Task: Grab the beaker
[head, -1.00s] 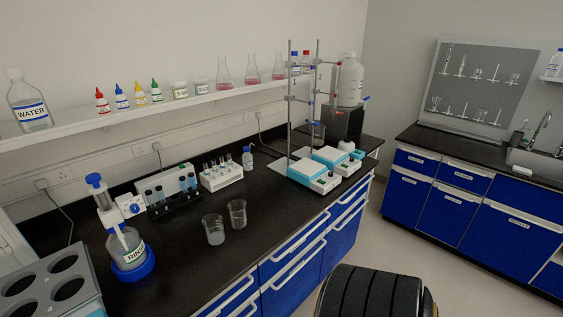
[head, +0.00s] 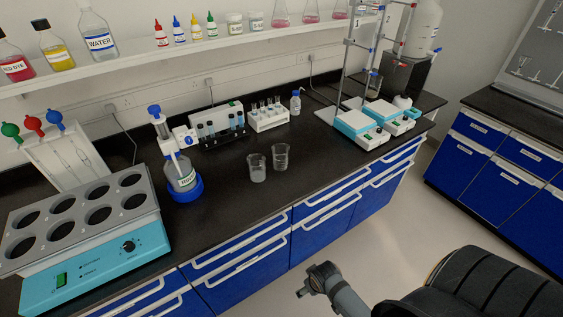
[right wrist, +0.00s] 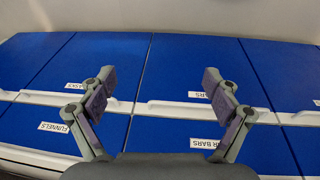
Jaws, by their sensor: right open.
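Two clear glass beakers stand upright side by side on the black bench in the head view. The left beaker (head: 257,169) seems to hold some pale content at its bottom; the right beaker (head: 281,157) is slightly farther back. My right gripper shows in the head view (head: 318,279) in front of the drawers, lower than the bench top and apart from both beakers. In the right wrist view my right gripper (right wrist: 158,95) is open and empty, its fingers spread before blue drawer fronts. No beaker shows in that view. My left gripper is not in view.
A tube rack (head: 268,120) is behind the beakers. Stirrers (head: 362,127) with stands are at right. The bench in front of the beakers is clear.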

